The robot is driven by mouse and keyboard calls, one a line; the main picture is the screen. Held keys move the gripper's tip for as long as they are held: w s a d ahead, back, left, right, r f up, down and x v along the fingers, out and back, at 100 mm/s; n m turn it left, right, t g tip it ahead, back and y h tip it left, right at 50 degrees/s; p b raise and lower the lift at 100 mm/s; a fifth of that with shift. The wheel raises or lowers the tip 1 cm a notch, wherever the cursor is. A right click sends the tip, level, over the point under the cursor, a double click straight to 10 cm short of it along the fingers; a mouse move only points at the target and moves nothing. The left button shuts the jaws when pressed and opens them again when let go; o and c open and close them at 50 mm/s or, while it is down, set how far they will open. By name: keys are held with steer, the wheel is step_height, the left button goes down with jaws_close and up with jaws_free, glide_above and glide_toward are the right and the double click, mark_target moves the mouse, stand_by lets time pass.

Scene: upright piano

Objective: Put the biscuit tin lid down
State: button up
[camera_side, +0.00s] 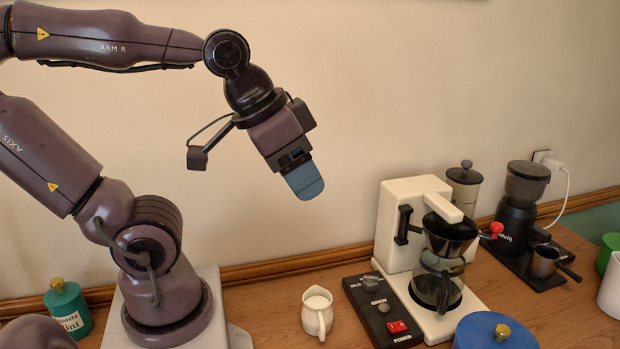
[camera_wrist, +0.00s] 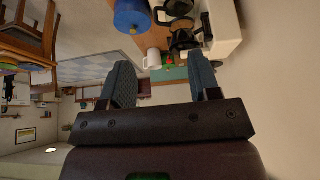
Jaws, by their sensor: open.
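The blue round lid with a gold knob (camera_side: 497,335) is at the bottom right of the side view, cut off by the frame edge. What is under it is not visible there. A blue round body (camera_wrist: 132,16), apparently the biscuit tin with its lid, shows at the top of the wrist view. My gripper (camera_side: 304,182) hangs in the air to the upper left of the lid, well apart from it. In the wrist view its blue-grey fingers (camera_wrist: 161,72) are spread, with nothing between them.
A coffee maker with a glass jug (camera_side: 437,287) stands on the wooden counter, beside a black switch panel (camera_side: 378,310). A cream milk jug (camera_side: 317,312) is left of it. A white mug (camera_wrist: 152,60) is near the tin.

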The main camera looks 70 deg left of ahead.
mark_target(497, 330)
steer(key=shift+s, duration=0.15)
steer(key=w+d+f+t+h, duration=0.15)
steer(key=w+d+f, duration=0.25)
steer(key=w, duration=0.4)
steer(key=w+d+f+t+h, duration=0.1)
steer(key=w+d+f+t, duration=0.1)
steer(key=w+d+f, duration=0.4)
steer(key=w+d+f+t+y, duration=0.2)
steer(key=w+f+t, duration=0.25)
steer(key=f, duration=0.75)
steer(key=shift+m, duration=0.3)
steer(key=x, duration=0.7)
steer(key=shift+w+a+f, duration=0.1)
steer(key=shift+w+f, duration=0.05)
steer(key=shift+w, duration=0.2)
steer(key=shift+d+x, duration=0.15)
steer(key=shift+x, duration=1.2)
steer(key=shift+d+x, duration=0.2)
steer(key=shift+x, duration=1.15)
steer(key=shift+f, duration=0.1)
